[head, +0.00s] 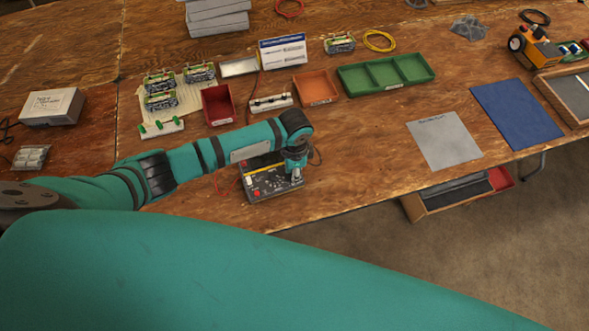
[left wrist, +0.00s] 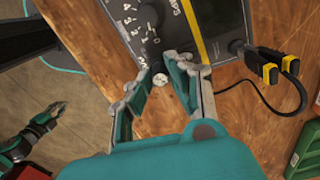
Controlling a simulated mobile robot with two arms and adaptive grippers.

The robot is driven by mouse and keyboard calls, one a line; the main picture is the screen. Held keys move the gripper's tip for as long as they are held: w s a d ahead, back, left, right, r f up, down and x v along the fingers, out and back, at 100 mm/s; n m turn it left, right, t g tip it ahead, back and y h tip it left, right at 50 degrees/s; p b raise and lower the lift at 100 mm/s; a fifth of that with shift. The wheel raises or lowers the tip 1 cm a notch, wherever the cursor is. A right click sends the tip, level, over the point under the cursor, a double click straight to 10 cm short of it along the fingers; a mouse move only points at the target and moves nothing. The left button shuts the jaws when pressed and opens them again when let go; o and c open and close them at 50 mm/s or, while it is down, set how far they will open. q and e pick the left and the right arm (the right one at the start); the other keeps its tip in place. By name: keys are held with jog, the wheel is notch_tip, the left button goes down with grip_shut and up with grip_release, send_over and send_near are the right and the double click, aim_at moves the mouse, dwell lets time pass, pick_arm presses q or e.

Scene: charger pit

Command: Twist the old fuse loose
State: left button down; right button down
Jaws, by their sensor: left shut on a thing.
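The charger (head: 262,184), a dark box with a yellow stripe, sits near the front edge of the bench. Its panel (left wrist: 205,18) in the left wrist view carries an amps scale and black knobs. My left gripper (head: 296,172) points down over the charger's right side. In the left wrist view its fingers (left wrist: 160,72) are closed in around a small round silver-ended fuse (left wrist: 160,82) by the panel's edge. The fingertips hide most of the fuse. My right gripper (left wrist: 56,110) shows small at the left of the left wrist view, away from the charger; its opening is unclear.
Behind the charger stand a red bin (head: 218,104), an orange bin (head: 315,88) and a green divided tray (head: 386,73). A black cable with yellow-marked plugs (left wrist: 270,72) leaves the charger. A grey mat (head: 444,140) and blue mat (head: 516,113) lie to the right.

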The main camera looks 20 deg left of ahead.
pick_arm(q)
jog(key=shift+r+n+p, duration=0.15)
jog(key=shift+n+p, duration=0.65)
jog(key=shift+n, duration=0.1)
jog(key=c, duration=1.1)
grip_release()
jog(key=shift+c, duration=0.2)
notch_tip(320, 180, up, 6)
jog(key=p, duration=0.6)
jog(key=shift+p, duration=0.35)
